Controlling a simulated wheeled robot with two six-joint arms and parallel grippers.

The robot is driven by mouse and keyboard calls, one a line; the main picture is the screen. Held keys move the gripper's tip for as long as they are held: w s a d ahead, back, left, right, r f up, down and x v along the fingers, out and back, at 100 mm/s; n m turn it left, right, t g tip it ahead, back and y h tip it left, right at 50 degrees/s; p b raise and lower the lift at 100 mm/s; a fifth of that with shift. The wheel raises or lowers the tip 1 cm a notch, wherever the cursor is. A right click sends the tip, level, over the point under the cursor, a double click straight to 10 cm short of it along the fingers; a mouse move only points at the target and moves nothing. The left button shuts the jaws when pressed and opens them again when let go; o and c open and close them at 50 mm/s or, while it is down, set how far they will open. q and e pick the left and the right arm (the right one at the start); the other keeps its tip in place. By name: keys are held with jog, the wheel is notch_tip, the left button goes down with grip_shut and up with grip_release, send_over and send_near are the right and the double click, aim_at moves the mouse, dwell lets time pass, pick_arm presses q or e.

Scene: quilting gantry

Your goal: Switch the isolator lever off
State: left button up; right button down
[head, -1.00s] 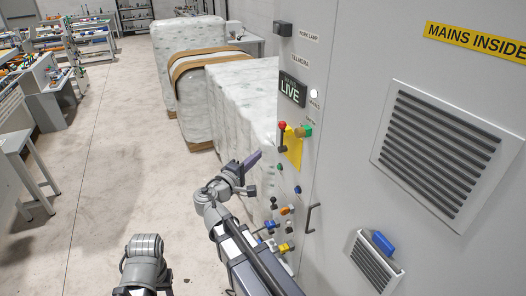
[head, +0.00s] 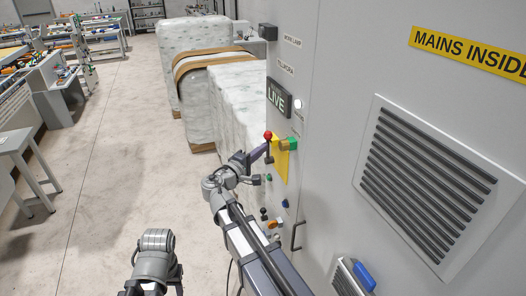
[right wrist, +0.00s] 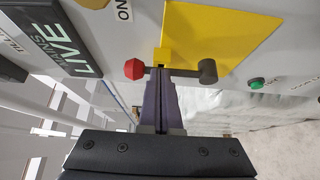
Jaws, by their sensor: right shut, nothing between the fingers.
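The isolator lever has a red knob (head: 267,136) and a dark shaft, and stands at a yellow plate (head: 282,168) on the grey cabinet. In the right wrist view its red knob (right wrist: 136,69) is at the end nearer the ON label (right wrist: 123,10), and its dark pivot end (right wrist: 207,71) is at the right. My right gripper (head: 264,152) is shut with purple fingers and empty. In the right wrist view its fingertips (right wrist: 161,73) are at the shaft between knob and pivot; I cannot tell whether they touch. Only a link of my left arm shows.
A lit LIVE sign (head: 278,97) is above the lever. Smaller knobs and a door handle (head: 297,236) are lower on the cabinet. Wrapped bales (head: 235,110) stand behind.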

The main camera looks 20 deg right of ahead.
jog(key=shift+d, duration=0.1)
jog(key=w+f+n+g+y+p, duration=0.3)
jog(key=w+n+g+y+p, duration=0.1)
jog(key=w+n+g+p, duration=0.3)
jog(key=w+n+p, duration=0.1)
jog(key=n, duration=0.1)
jog(key=shift+d+f+n+g, duration=0.15)
jog(key=shift+d+n+g, duration=0.05)
jog(key=shift+n+g, duration=0.2)
dwell(0.9)
